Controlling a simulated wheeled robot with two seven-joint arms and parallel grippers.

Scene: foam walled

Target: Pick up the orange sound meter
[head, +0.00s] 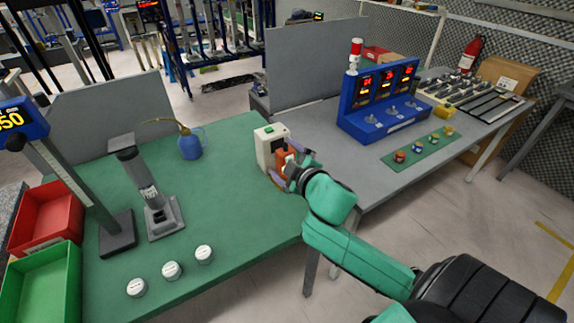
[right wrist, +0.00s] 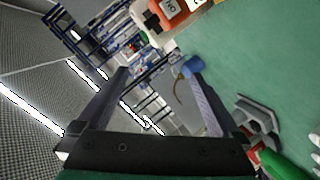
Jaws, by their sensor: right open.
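In the right wrist view the orange meter (right wrist: 172,10) shows at the top edge, partly cut off, with a white label. My right gripper (right wrist: 158,75) is open there, its two fingers apart with nothing visibly held. The meter appears above the fingertips in that picture, not between the fingers. Whether a finger touches it I cannot tell. My left gripper is not in view.
The green table (head: 235,225) holds a blue bottle (head: 191,146), a grey stand (head: 150,195), several white round pieces (head: 171,270), and red (head: 46,218) and green bins (head: 42,285). A grey table (head: 375,170) at right carries a blue display unit (head: 380,100). The green table's middle is clear.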

